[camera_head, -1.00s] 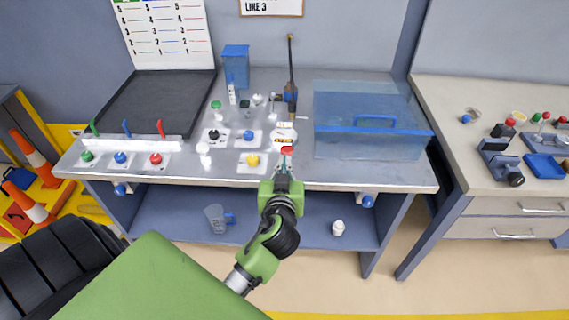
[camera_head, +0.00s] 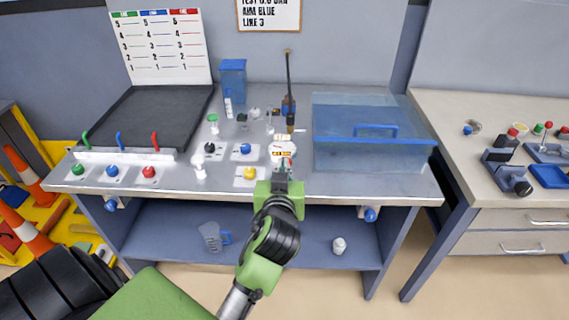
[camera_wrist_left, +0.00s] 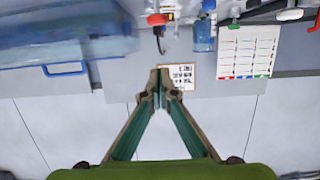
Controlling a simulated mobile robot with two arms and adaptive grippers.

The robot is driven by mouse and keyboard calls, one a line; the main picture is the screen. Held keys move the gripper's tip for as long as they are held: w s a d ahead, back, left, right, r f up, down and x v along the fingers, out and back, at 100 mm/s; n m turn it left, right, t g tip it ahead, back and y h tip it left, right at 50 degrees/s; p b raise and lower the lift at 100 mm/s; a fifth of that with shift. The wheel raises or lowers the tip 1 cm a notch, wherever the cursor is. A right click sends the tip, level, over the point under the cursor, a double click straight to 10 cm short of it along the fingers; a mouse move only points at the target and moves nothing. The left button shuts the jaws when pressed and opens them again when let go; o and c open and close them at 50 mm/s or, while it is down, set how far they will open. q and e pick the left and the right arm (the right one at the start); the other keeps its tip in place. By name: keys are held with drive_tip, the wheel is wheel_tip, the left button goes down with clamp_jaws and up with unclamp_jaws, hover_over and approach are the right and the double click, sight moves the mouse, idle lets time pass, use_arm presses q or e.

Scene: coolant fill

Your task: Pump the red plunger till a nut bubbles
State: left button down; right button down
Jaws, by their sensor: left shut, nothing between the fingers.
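The red plunger top (camera_wrist_left: 157,19) shows in the left wrist view near the upper edge, ahead of my fingertips and apart from them in the picture. In the head view it is mostly hidden behind my left gripper. A white round part with a small label (camera_head: 282,149) stands just beyond the gripper on the bench. My left gripper (camera_head: 281,168) is at the bench's front edge, fingers shut and empty; they also meet at a point in the left wrist view (camera_wrist_left: 162,76). I cannot make out any bubbling nut. My right gripper is not in view.
A clear blue-lidded tank (camera_head: 372,137) stands right of the gripper. A yellow knob (camera_head: 250,173) and a blue knob (camera_head: 245,148) lie to the left. A dark tray (camera_head: 150,117) and a chart (camera_head: 160,48) are further left. A tall dark rod (camera_head: 289,90) stands behind.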

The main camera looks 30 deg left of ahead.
use_arm(q)
drive_tip(key=shift+w, duration=0.1)
drive_tip(key=shift+w+a+f+p, duration=0.5)
drive_tip(key=shift+w+a+f, duration=0.3)
drive_tip(key=shift+w+f, duration=0.45)
drive_tip(key=shift+w+a+f+p, duration=0.55)
drive_tip(key=shift+w+a+f, duration=0.35)
drive_tip(key=shift+w, duration=0.6)
drive_tip(key=shift+w+a+f+p, duration=0.5)
drive_tip(key=shift+w+a+f, duration=0.25)
drive_tip(key=shift+w+f, duration=0.5)
drive_tip(key=shift+w+r, duration=0.1)
drive_tip(key=shift+r, duration=0.05)
